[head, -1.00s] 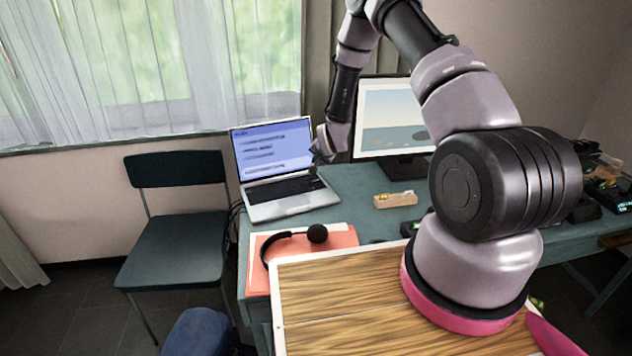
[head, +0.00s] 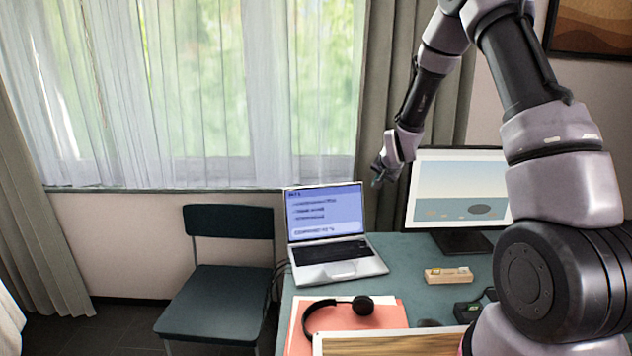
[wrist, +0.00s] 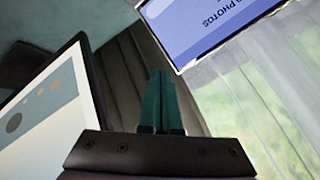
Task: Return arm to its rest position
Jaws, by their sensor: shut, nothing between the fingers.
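My arm rises at the right of the head view, bends over at the top and hangs down. My gripper (head: 379,177) is at its lower end, in front of the curtain, left of the monitor and above the laptop. In the wrist view my gripper (wrist: 165,77) shows two green fingers side by side, pressed together with nothing held. The fingertips are small in the head view.
The teal desk (head: 413,262) bears an open laptop (head: 330,250), a monitor (head: 460,187), a small wooden block (head: 448,275) and black headphones (head: 362,305) on a red folder (head: 385,317). A dark chair (head: 220,300) stands left of the desk. A window (head: 230,90) is behind.

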